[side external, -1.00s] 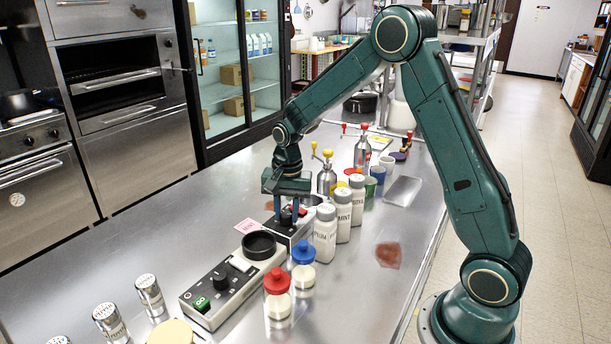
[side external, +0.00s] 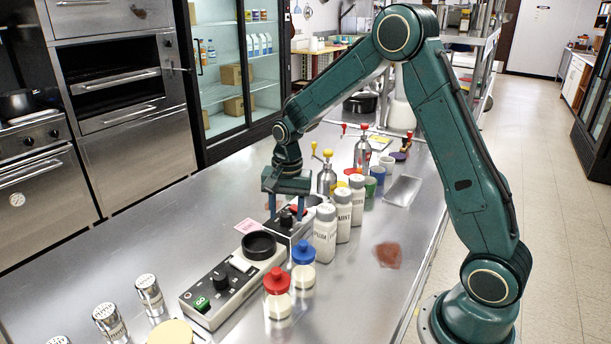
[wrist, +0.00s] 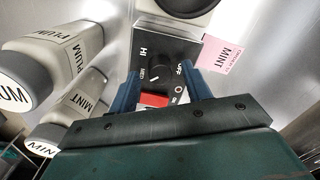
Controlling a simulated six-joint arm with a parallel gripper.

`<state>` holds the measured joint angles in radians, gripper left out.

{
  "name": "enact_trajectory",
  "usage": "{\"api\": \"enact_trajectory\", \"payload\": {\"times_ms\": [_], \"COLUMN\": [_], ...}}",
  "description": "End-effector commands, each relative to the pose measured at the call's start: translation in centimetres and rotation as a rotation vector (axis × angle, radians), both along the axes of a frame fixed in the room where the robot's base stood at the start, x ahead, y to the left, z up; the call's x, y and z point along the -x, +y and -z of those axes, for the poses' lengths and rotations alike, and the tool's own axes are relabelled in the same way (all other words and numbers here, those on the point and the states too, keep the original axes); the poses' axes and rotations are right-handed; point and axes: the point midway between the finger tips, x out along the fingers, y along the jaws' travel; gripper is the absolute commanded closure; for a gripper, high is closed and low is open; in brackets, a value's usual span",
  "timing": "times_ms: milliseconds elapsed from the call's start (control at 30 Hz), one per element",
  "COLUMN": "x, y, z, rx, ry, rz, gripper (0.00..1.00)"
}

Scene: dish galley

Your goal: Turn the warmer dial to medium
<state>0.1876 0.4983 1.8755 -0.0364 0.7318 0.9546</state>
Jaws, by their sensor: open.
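The warmer is a small dark box with a silver edge (side external: 283,236). Its black dial (wrist: 160,74) shows in the wrist view, with HI, MED and OFF printed around it; a pale pointer line on it appears directed toward MED. The dial also shows in the side view (side external: 286,218). A red switch (wrist: 155,99) is beside it on the panel. My gripper (wrist: 161,80) is open over the warmer. Its blue fingers stand apart on either side of the dial, with visible gaps between. In the side view my gripper (side external: 286,213) points down.
A heater base with a black ring (side external: 259,245) and green switch stands close in front. White shaker bottles (side external: 325,233) stand close at the right. A pink card (side external: 248,225) lies at the left. Red- and blue-lidded jars (side external: 303,268) stand nearer. The counter's left side is mostly clear.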

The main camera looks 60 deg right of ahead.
Motion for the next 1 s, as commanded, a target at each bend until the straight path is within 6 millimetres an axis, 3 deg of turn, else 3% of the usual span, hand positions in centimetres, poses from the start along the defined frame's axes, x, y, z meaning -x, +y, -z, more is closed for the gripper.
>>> {"api": "enact_trajectory", "payload": {"times_ms": [267, 800, 1000], "x": [0.0, 0.4, 0.5], "y": [-0.1, -0.2, -0.3], "z": [-2.9, -11.6, -13.1], "rx": [0.001, 0.001, 0.0], "ry": [-0.006, -0.006, -0.004], "rz": [0.0, 0.0, 0.0], "gripper": [0.51, 0.51, 0.51]}}
